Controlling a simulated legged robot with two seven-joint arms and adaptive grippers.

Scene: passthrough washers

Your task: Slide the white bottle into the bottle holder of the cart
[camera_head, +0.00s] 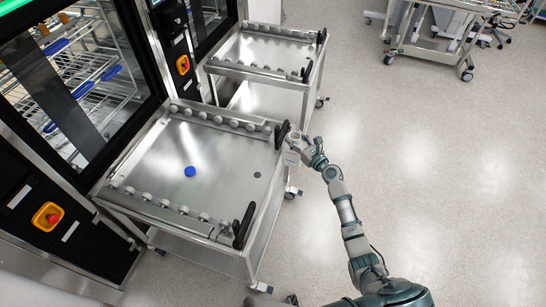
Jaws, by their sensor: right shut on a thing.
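My right gripper (303,149) is at the right edge of the near steel cart (215,172), just beside the black handle at its far right corner. It is shut on a small pale thing that looks like the white bottle (294,140), mostly hidden by the fingers. A small whitish piece (291,158) at the cart's edge just below the gripper may be the bottle holder. At this size I cannot tell whether the bottle is inside the holder or only beside it. My left gripper is not in view.
A blue round piece (190,171) lies on the near cart's top, between two rows of rollers. A second steel cart (266,52) stands behind it. Washer cabinets (75,80) with glass doors line the left.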

